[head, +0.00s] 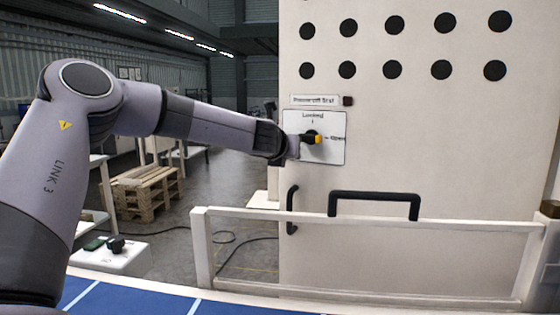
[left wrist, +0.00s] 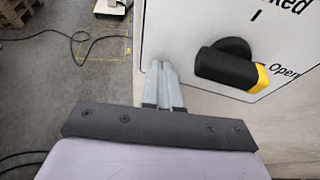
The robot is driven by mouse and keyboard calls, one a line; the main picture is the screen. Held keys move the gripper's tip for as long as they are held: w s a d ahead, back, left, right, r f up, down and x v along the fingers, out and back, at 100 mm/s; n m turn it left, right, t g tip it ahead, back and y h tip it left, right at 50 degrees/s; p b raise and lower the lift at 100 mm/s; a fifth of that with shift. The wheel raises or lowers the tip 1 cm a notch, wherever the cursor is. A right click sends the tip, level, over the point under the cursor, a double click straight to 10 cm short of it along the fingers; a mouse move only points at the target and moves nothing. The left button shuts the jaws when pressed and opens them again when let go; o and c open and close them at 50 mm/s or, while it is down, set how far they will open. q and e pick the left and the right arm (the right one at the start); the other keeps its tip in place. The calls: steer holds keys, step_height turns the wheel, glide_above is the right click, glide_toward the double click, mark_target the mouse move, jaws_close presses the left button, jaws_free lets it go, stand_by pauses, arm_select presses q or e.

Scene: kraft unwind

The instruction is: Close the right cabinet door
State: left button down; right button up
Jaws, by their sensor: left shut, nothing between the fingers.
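A tall cream cabinet door (head: 400,130) with rows of black round holes fills the right of the head view. A vertical black handle (head: 292,210) is near its left edge. I cannot tell whether the door is fully shut. A white plate marked "Locked" and "Open" (head: 332,157) carries a black knob with a yellow tip (head: 316,139). The tip points toward "Open" in the left wrist view (left wrist: 232,66). My left gripper (head: 295,146) is shut and empty, just left of the knob. Its fingers (left wrist: 162,82) appear apart from the knob. My right gripper is out of view.
A cream rail (head: 440,229) crosses in front of the door. A black horizontal handle (head: 375,197) shows just above it. Wooden pallets (head: 142,193) and a white box with a black knob (head: 112,257) are at left. Cables (head: 235,240) lie on the floor.

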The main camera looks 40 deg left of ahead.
arm_select(q)
steer(key=w, duration=0.2)
steer(key=w+a+m, duration=0.1)
steer(key=shift+w+r+t+h, duration=0.25)
steer(key=shift+t+h, duration=0.05)
steer(key=shift+t, duration=0.1)
steer(key=shift+s, duration=0.1)
